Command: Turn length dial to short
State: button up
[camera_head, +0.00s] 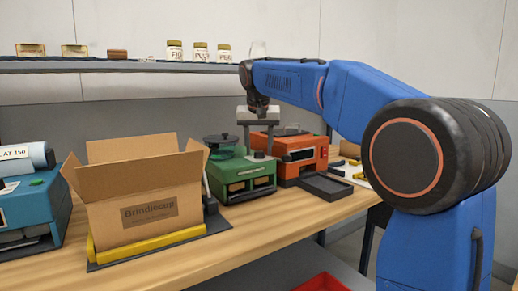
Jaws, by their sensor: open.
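My gripper (258,151) hangs down from the blue arm with its fingers apart, and I see nothing between them. In the picture it overlaps the green machine (238,171) and the left edge of the orange machine (311,149). I cannot tell whether it touches either one. A teal machine (30,206) with a white roll on top stands at the far left. Small controls show on the machines' fronts, but I cannot make out which is the length dial or where it points.
An open cardboard box (112,203) stands in a yellow-edged holder (160,240) on the wooden bench (265,229). A dark tray (326,186) lies before the orange machine. A shelf (120,65) with jars runs above. A red bin (322,284) is below. The front bench strip is clear.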

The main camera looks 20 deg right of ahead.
jog(key=c, duration=1)
jog(key=shift+c, duration=0.2)
jog(key=shift+d+n, duration=0.1)
jog(key=shift+n, duration=0.2)
jog(key=n+y, duration=0.1)
jog(key=n, duration=0.2)
jog(key=shift+d+y, duration=0.15)
jog(key=shift+y, duration=0.15)
jog(key=n+y, duration=0.1)
jog(key=n, duration=0.3)
jog(key=shift+d, duration=0.1)
jog(key=n+y, duration=0.1)
jog(key=n, duration=0.1)
jog(key=n+g+y, duration=0.1)
jog(key=n, duration=0.1)
jog(key=shift+w+d+n, duration=0.1)
jog(key=shift+w+n, duration=0.05)
jog(key=shift+n, duration=0.15)
jog(key=shift+w+f+n+g+y, duration=0.1)
jog(key=shift+n+g+y, duration=0.4)
jog(key=shift+n, duration=1.3)
